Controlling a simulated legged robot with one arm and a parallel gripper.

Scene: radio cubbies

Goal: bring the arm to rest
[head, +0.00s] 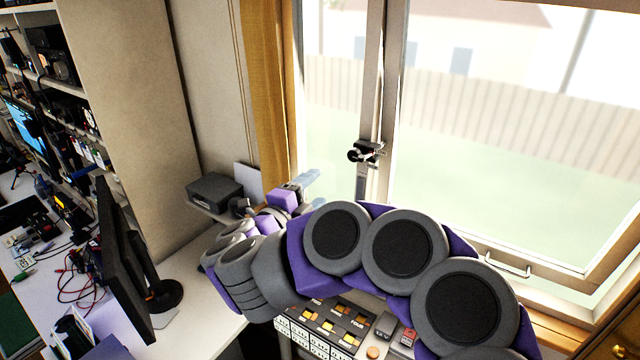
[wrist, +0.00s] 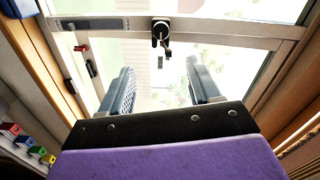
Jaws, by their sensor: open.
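My gripper (wrist: 163,88) is open, its two blue ribbed fingers well apart with nothing between them in the wrist view. In the head view my gripper (head: 310,190) is small and partly hidden behind my purple and grey arm. The arm bends across the lower middle of the picture, in front of the window.
A window handle (head: 366,152) is on the frame behind the gripper, also in the wrist view (wrist: 161,32). A grey box (head: 214,190) sits at the wall. A control panel (head: 325,325) lies beneath the arm. A monitor (head: 122,255) stands left.

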